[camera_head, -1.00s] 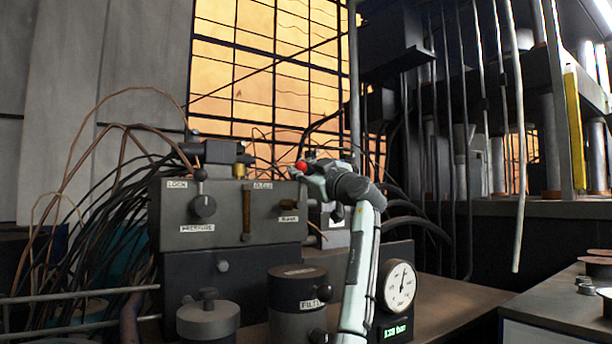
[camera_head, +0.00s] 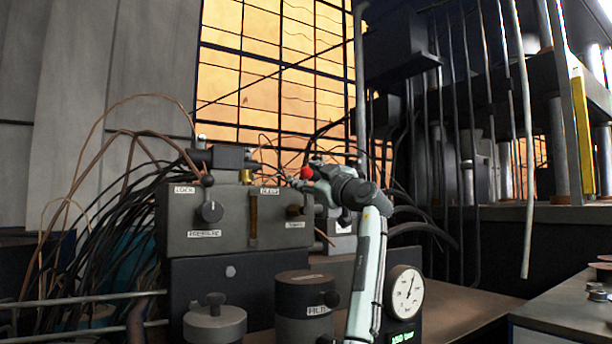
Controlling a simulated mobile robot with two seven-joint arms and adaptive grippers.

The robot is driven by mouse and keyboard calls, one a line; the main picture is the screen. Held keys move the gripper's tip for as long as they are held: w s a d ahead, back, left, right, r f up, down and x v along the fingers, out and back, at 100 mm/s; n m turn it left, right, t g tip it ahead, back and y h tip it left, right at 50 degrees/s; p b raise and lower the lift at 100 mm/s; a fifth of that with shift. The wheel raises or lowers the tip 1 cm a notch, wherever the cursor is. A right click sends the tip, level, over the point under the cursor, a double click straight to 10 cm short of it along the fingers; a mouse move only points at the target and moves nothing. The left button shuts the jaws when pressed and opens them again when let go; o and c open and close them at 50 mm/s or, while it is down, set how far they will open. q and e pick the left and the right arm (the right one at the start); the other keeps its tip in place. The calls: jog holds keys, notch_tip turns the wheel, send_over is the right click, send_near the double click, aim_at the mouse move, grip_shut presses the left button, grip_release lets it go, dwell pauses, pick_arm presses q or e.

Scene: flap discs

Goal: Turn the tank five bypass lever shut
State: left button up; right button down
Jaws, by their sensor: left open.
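A lever with a red ball knob (camera_head: 306,173) shows just above the upper right corner of the grey control box. My left gripper (camera_head: 298,185) is open and lies right at the red knob, partly behind my own wrist. Whether the fingers touch the knob or stand around it cannot be told. The lever's shaft is hidden, and no label for tank five can be read. My right gripper is not in view.
The grey control box (camera_head: 215,245) carries a black knob (camera_head: 210,211) and a brass slide (camera_head: 253,220). A filter canister (camera_head: 303,295) and a dial gauge (camera_head: 405,292) flank my forearm. Dark cables (camera_head: 110,235) crowd the left.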

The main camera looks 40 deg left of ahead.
pick_arm(q)
jog(key=shift+d, duration=0.1)
jog(key=v, duration=1.1)
jog(key=shift+d+f, duration=0.25)
jog(key=shift+d, duration=0.1)
jog(key=shift+s, duration=0.1)
